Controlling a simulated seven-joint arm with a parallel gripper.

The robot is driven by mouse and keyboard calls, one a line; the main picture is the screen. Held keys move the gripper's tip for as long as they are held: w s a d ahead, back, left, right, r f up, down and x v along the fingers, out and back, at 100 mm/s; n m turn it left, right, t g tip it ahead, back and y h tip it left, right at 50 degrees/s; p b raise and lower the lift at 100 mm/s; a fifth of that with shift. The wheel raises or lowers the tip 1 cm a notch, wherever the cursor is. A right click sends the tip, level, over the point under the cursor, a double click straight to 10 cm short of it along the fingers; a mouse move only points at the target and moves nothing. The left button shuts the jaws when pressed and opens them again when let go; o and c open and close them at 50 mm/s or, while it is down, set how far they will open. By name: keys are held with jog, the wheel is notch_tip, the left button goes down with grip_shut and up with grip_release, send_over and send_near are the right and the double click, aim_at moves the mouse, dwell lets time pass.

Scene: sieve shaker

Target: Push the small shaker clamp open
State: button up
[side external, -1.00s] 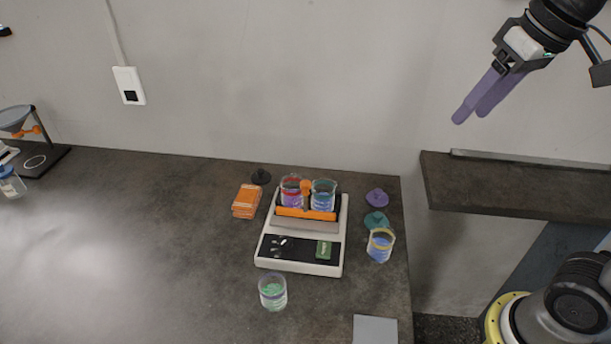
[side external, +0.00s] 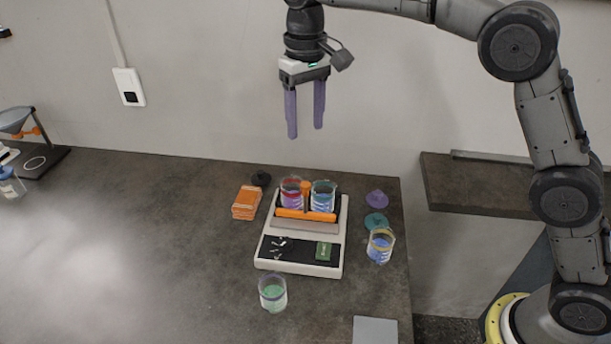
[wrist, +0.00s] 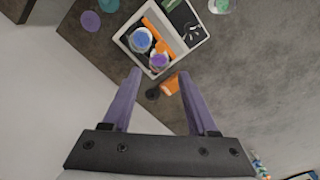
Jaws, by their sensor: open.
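The shaker (side external: 300,258) is a white unit with a dark front panel, standing near the table's right end. Its orange clamp (side external: 306,214) lies as a bar in front of two beakers, with an orange knob between them. One beaker (side external: 291,193) holds red and purple contents, the other (side external: 323,196) blue-green. In the wrist view the shaker (wrist: 196,46) is at the top centre, with the orange clamp (wrist: 164,37) beside the beakers. My gripper (side external: 305,133) is open and empty, pointing down, well above the shaker. In the wrist view its purple fingers (wrist: 158,85) are spread apart.
An orange stack (side external: 246,202) and a black lid (side external: 261,178) are left of the shaker. Purple (side external: 377,198) and teal (side external: 376,221) lids and a yellow-rimmed beaker (side external: 380,246) stand right. A green beaker (side external: 272,293) is in front. The table's left-middle is clear.

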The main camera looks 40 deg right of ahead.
aim_at(305, 184)
notch_tip(305, 184, down, 14)
jog(key=shift+r, duration=0.25)
jog(key=shift+c, duration=0.3)
grip_shut()
jog(key=shift+a, duration=0.1)
dwell(1.3)
